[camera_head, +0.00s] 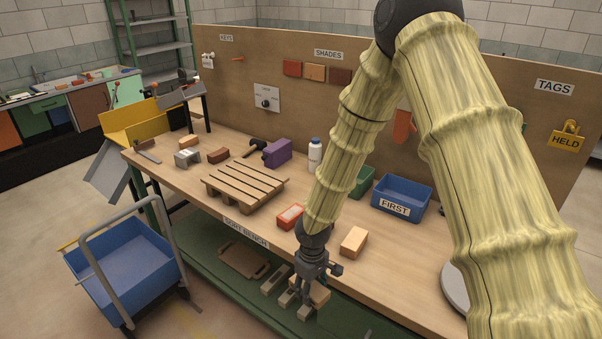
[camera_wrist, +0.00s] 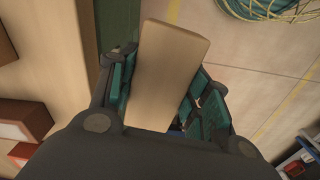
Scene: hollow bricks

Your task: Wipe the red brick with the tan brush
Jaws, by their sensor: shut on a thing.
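My gripper (camera_head: 305,292) is shut on a plain tan block, which shows between the fingers in the wrist view (camera_wrist: 168,75) and partly behind them in the head view (camera_head: 320,291). It looks like the tan brush's body; I see no bristles. The gripper hangs at the bench's front edge, pointing down. The red brick (camera_head: 290,216) lies on the bench, up and left of the gripper and apart from it. Its top has a pale patch inside a red rim.
A loose tan block (camera_head: 353,242) lies on the bench right of the gripper. A blue bin marked FIRST (camera_head: 402,211), a green bin (camera_head: 363,180), a white bottle (camera_head: 315,155) and a wooden pallet (camera_head: 244,184) stand behind. A blue cart (camera_head: 125,268) stands at left.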

